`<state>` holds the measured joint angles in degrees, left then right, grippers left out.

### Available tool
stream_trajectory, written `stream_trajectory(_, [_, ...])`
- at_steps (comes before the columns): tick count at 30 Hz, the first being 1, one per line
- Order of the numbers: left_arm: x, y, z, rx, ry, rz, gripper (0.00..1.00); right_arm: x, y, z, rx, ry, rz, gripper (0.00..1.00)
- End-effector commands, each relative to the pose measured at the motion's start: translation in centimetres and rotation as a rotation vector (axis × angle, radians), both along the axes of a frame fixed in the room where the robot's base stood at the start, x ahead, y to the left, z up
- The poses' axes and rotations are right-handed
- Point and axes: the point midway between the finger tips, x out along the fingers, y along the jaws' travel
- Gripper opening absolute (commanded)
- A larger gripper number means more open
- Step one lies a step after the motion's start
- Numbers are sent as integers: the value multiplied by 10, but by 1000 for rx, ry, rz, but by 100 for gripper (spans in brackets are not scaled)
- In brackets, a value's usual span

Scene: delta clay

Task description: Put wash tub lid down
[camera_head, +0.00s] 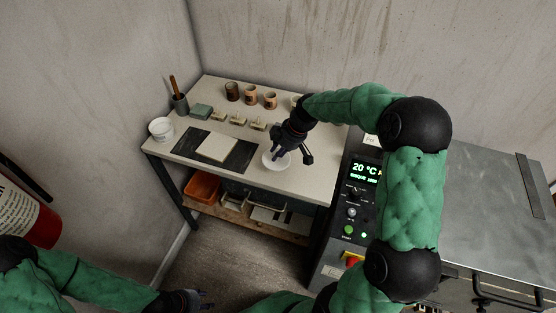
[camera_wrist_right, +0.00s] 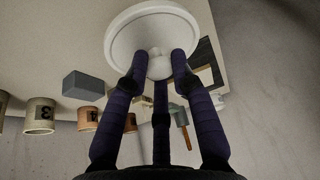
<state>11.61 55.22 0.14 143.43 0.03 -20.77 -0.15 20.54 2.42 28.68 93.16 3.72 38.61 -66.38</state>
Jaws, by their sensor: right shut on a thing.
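The wash tub lid (camera_head: 269,161) is a white round disc near the front edge of the table, under my right gripper (camera_head: 283,155). In the right wrist view the lid (camera_wrist_right: 120,38) has a knob in its middle, and the fingers of my right gripper (camera_wrist_right: 160,68) are shut on that knob. I cannot tell whether the lid touches the tabletop. A white tub (camera_head: 161,129) stands upright at the left end of the table. My left gripper (camera_head: 202,300) is low at the bottom of the head view, away from the table; its finger opening is unclear.
The table (camera_head: 305,183) carries a dark mat (camera_head: 183,143) with a pale slab (camera_head: 217,148), several cups (camera_head: 251,95), small stamps (camera_head: 239,119), a grey block (camera_head: 201,111) and a tool holder (camera_head: 180,103). A control panel (camera_head: 357,205) stands right of it. An orange bin (camera_head: 201,187) is below.

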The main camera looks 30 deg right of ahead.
Motion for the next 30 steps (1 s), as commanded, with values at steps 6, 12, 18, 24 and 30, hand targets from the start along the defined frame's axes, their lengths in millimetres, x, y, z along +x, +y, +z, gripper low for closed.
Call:
stream_trajectory(6, [0, 0, -5, 0, 0, 0, 40, 9, -5, -12, 0, -2, 1, 0])
stream_trajectory(12, [0, 0, -15, 0, 0, 0, 40, 16, -8, -32, 0, 0, -1, 0])
stream_trajectory(18, [0, 0, -25, 0, 0, 0, 40, 16, -8, -53, 0, -1, -1, 0])
stream_trajectory(24, [0, 0, -23, 0, 0, 0, 40, 16, -8, -51, 0, -1, 0, 0])
stream_trajectory(30, [0, 0, -25, 0, 0, 0, 40, 16, -8, -53, 0, -1, 0, 45])
